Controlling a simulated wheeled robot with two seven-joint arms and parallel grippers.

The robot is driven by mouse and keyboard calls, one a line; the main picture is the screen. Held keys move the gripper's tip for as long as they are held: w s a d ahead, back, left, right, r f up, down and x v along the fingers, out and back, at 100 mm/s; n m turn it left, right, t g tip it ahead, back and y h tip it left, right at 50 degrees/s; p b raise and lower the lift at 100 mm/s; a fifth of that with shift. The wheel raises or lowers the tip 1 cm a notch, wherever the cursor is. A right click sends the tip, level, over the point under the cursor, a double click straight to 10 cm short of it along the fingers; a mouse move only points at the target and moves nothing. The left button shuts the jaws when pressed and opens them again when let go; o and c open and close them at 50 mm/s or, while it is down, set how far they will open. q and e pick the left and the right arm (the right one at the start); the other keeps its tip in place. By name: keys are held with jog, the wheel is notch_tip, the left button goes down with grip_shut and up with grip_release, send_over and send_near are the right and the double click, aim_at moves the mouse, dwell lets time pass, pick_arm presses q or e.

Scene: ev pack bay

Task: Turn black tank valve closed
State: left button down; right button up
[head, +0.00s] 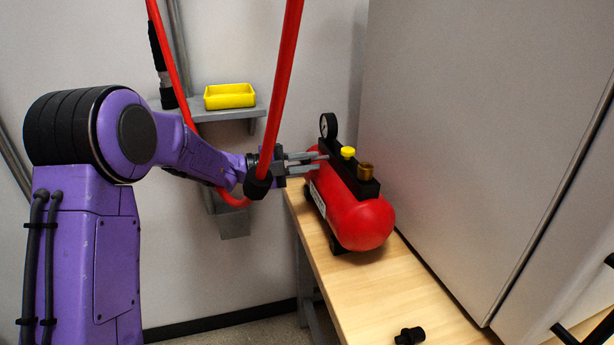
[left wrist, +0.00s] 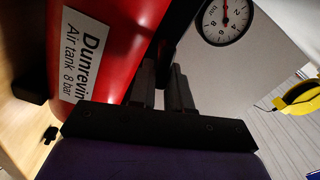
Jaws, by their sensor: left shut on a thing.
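A red air tank (head: 362,219) lies on the wooden bench, with a black strip along its top carrying a pressure gauge (head: 328,126), a yellow knob (head: 348,152) and a brass fitting (head: 366,171). My right gripper is out of view.
A red hose (head: 282,80) hangs in front of my left wrist. A small black fitting (head: 409,336) lies on the bench (head: 418,282). A grey cabinet (head: 460,130) stands close to the tank's right. A yellow tray (head: 230,96) sits on a wall shelf behind.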

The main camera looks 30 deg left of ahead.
pick_arm(q)
jog(key=shift+f+m+b, duration=0.45)
jog(key=shift+m+b, duration=0.35)
jog(key=shift+b, duration=0.25)
jog(key=shift+r+b, duration=0.1)
jog(key=shift+b, duration=0.25)
jog(key=shift+m, duration=0.3)
jog(key=c, duration=1.2)
grip_release()
jog(key=shift+s, duration=0.1)
jog(key=shift+o, duration=0.2)
jog(key=shift+d, duration=0.1)
